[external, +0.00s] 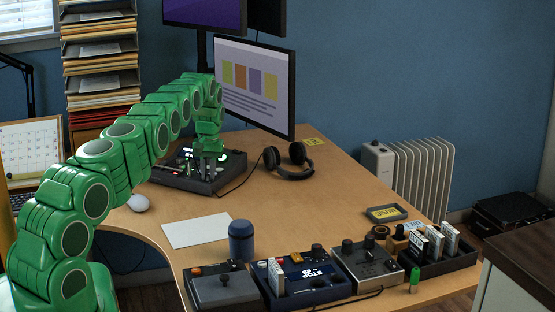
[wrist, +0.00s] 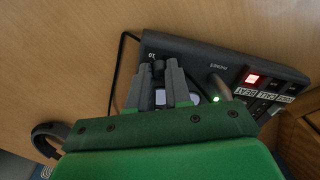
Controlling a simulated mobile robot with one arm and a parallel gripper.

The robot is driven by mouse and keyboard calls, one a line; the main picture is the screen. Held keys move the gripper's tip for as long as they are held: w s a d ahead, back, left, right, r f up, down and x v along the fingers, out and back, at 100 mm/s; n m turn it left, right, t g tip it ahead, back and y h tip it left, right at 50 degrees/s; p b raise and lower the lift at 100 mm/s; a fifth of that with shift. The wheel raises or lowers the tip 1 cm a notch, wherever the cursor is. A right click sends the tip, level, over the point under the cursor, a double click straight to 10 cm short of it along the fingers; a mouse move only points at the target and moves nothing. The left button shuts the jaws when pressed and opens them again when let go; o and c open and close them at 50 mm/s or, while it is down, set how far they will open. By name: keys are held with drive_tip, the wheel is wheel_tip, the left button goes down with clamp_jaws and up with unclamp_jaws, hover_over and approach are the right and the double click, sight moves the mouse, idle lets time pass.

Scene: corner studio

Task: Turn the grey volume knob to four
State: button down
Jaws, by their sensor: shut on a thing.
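My gripper (external: 213,153) reaches down onto the dark control console (external: 170,178) at the back of the desk. In the wrist view, my gripper (wrist: 166,72) has its two grey fingers close together over the console's edge, next to a printed "10". The fingers are shut on the grey volume knob, which is mostly hidden between them. Its pointer and most of its scale cannot be seen, so its setting cannot be told.
A lit red button (wrist: 253,78) and a grey upright part (wrist: 218,88) are beside the fingers. Headphones (external: 288,162) and a monitor (external: 254,85) stand close to the console. Paper (external: 195,231), a blue cylinder (external: 241,241) and pedal boxes (external: 300,277) are nearer the front.

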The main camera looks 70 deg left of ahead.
drive_tip(key=shift+m, duration=0.6)
drive_tip(key=c, duration=1.3)
unclamp_jaws()
drive_tip(key=shift+c, duration=0.2)
wheel_tip(320, 180, up, 7)
drive_tip(key=shift+w+f, duration=0.1)
drive_tip(key=shift+w, duration=0.05)
drive_tip(key=shift+d+r, duration=0.15)
drive_tip(key=shift+r, duration=0.35)
